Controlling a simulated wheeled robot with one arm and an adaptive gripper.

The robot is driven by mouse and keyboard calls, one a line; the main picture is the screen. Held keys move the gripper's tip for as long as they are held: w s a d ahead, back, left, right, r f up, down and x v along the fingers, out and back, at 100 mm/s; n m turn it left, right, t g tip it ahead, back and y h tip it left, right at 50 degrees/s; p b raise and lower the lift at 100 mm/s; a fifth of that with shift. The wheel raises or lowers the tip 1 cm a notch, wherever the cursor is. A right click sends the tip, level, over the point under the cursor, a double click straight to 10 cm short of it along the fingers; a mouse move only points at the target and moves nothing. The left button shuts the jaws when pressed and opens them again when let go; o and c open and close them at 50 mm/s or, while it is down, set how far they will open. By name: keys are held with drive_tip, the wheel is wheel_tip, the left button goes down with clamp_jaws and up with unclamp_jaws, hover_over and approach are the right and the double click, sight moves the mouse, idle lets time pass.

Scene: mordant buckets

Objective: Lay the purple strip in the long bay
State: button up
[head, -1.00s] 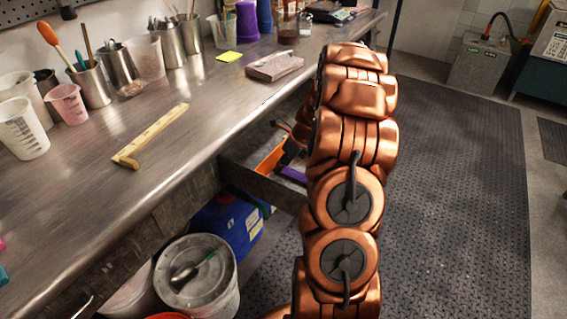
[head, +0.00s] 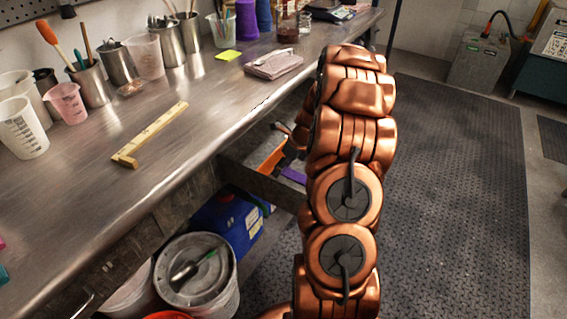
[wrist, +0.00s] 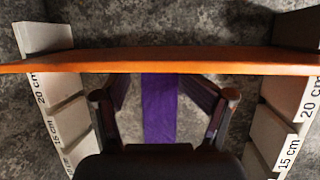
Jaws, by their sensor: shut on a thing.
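The purple strip (wrist: 159,110) runs lengthwise in the wrist view, between the two fingers of my gripper (wrist: 160,78). The fingers converge toward its sides and I take them as shut on it, though an orange crossbar (wrist: 160,61) hides the fingertips. The strip's far end is hidden behind the bar, its near end behind my gripper. In the head view, purple (head: 293,175) shows in the open drawer (head: 262,184), close to the orange bar (head: 272,160). My arm hides most of the drawer, and I cannot tell where the long bay ends.
Pale notched side walls marked 15 cm and 20 cm stand left (wrist: 62,105) and right (wrist: 275,125) in the wrist view. The bench (head: 215,110) overhangs the drawer. A blue container (head: 228,222) and lidded bucket (head: 196,272) stand below.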

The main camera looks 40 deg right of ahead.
drive_tip(key=o, duration=0.3)
drive_tip(key=shift+r, duration=0.1)
drive_tip(key=shift+w, duration=0.1)
drive_tip(key=shift+d+r, duration=0.1)
drive_tip(key=shift+r, duration=0.05)
drive_tip(key=v, duration=1.1)
drive_tip(key=shift+r, duration=0.35)
